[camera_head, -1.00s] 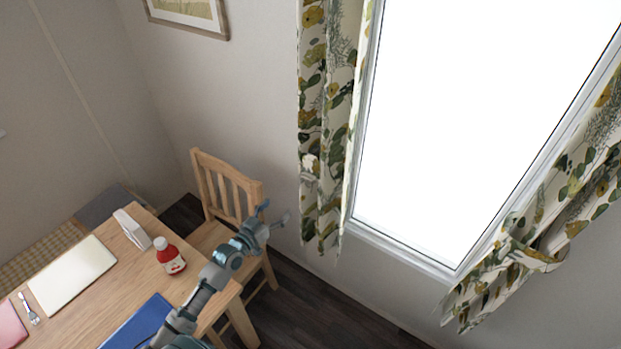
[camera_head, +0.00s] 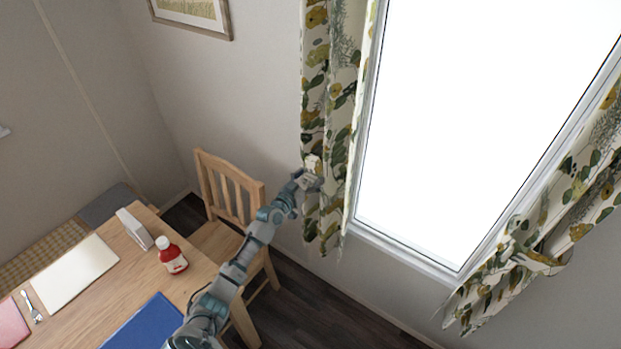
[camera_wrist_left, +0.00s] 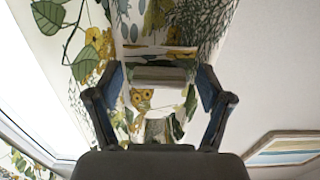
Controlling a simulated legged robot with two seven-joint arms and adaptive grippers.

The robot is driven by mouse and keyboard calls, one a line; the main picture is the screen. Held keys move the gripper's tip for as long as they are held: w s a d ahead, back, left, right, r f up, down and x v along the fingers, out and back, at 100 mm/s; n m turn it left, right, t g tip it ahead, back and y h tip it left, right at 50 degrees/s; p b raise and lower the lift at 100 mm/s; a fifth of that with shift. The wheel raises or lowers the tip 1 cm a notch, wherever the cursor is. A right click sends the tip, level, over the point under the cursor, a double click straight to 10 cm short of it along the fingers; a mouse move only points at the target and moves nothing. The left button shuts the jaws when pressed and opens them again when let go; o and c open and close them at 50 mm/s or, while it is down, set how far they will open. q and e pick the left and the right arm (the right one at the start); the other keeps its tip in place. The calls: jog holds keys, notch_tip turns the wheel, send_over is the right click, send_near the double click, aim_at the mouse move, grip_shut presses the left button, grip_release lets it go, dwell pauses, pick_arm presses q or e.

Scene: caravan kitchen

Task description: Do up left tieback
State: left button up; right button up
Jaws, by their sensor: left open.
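The left curtain (camera_head: 338,110), off-white with a green and yellow leaf print, hangs straight down at the left side of the window. A small pale piece that looks like its tieback (camera_head: 312,162) shows at the curtain's outer edge. My left gripper (camera_head: 311,180) is at that edge, just below the pale piece. My right gripper is not in view.
The right curtain (camera_head: 575,190) is gathered by its tieback (camera_head: 540,257). The table (camera_head: 125,285) holds a red bottle (camera_head: 172,256), a white board and a blue mat. A picture frame (camera_head: 195,15) hangs on the wall.

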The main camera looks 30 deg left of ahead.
pick_arm(q)
jog(key=shift+w, duration=0.2)
grip_shut()
jog(key=shift+r, duration=0.1)
